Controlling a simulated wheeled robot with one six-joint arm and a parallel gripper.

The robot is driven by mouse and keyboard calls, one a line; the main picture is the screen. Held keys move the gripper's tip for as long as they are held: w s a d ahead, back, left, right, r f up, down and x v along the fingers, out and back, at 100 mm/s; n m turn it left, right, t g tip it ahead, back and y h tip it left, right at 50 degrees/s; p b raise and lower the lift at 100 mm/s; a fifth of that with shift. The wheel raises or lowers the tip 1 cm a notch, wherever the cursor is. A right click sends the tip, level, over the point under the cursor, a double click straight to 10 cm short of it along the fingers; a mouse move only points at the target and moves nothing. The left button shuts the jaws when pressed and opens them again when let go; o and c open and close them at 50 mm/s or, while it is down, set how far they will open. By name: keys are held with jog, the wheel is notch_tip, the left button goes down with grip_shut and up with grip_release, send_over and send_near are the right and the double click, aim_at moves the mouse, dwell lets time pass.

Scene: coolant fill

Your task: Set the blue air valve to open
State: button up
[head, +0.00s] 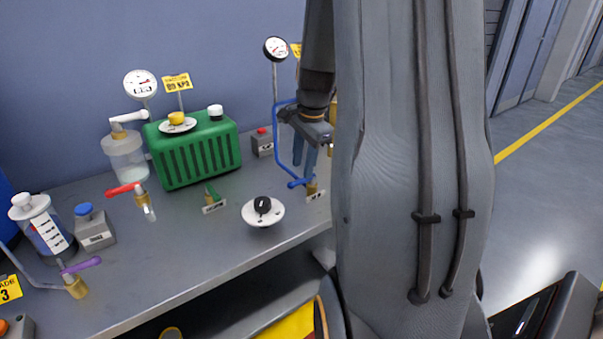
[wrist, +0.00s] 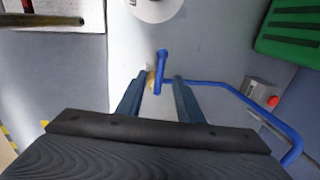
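The blue air valve handle (head: 299,183) sits on a brass fitting (head: 312,188) near the right end of the bench, partly hidden behind my arm in the head view. In the wrist view the blue handle (wrist: 162,66) is a short bar with a rounded end, pointing up the picture. My gripper (head: 304,168) is above the handle with its fingers down. In the wrist view my gripper (wrist: 158,79) is open, with one finger on each side of the handle. I cannot tell whether either finger touches it.
A blue pipe (head: 275,145) rises close beside my gripper. A white dial with a black knob (head: 263,205), a small grey box with a red button (head: 262,142) and a green ribbed tank (head: 200,155) stand nearby. A red-handled valve (head: 125,188) is farther left.

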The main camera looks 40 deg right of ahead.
aim_at(301, 179)
jog(key=shift+w+f, duration=0.2)
jog(key=shift+f, duration=0.95)
jog(key=shift+w+f, duration=0.2)
jog(key=shift+f, duration=0.9)
grip_shut()
